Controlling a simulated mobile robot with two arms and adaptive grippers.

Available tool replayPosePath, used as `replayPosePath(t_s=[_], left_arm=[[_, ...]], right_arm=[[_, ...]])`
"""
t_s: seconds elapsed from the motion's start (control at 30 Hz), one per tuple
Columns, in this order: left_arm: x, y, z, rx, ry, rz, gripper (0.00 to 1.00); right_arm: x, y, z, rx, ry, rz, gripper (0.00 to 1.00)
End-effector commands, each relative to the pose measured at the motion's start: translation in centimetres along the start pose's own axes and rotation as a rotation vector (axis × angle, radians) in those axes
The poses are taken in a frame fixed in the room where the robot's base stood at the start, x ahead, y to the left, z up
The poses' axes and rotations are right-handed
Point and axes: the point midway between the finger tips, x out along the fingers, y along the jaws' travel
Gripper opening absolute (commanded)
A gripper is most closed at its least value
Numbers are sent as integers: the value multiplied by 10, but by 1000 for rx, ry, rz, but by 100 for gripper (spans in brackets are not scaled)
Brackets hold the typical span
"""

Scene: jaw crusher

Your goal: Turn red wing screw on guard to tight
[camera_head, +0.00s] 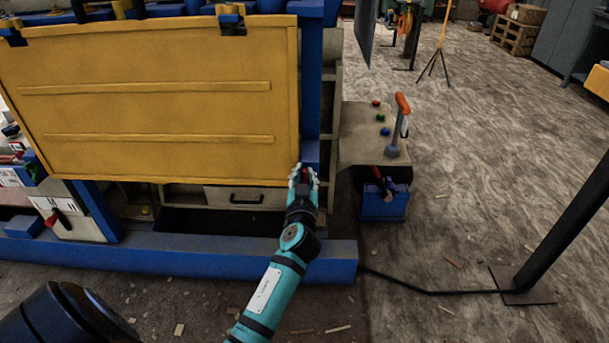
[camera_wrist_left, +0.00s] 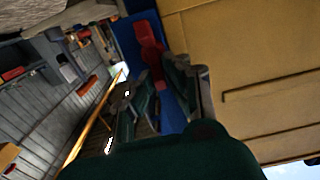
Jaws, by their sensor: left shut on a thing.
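The yellow guard (camera_head: 160,95) is a large panel with two raised ribs, hanging on the blue frame of the machine. It also fills the right of the left wrist view (camera_wrist_left: 240,55). The red wing screw (camera_wrist_left: 151,45) stands at the guard's edge, against a blue post, between the fingers of my left gripper (camera_wrist_left: 160,88). My left gripper (camera_head: 303,178) is at the guard's lower right corner in the head view, shut on the screw. Its fingers largely hide the screw there. My right gripper is not in view.
Right of the guard, a control stand (camera_head: 365,150) carries coloured buttons and an orange-topped lever (camera_head: 399,125). A blue toolbox (camera_head: 384,203) sits below it. A blue beam (camera_head: 190,256) runs along the floor under the guard.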

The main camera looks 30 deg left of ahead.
Motion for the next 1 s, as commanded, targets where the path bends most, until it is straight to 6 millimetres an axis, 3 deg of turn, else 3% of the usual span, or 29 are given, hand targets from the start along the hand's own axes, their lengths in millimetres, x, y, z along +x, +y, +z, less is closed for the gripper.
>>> replayPosePath(t_s=[0.57, 1.0], left_arm=[[0, 2, 0, 81, 1, 0, 0], [1, 11, 1, 450, 3, 0, 0]], right_arm=[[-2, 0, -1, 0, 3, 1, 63], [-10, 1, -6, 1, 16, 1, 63]])
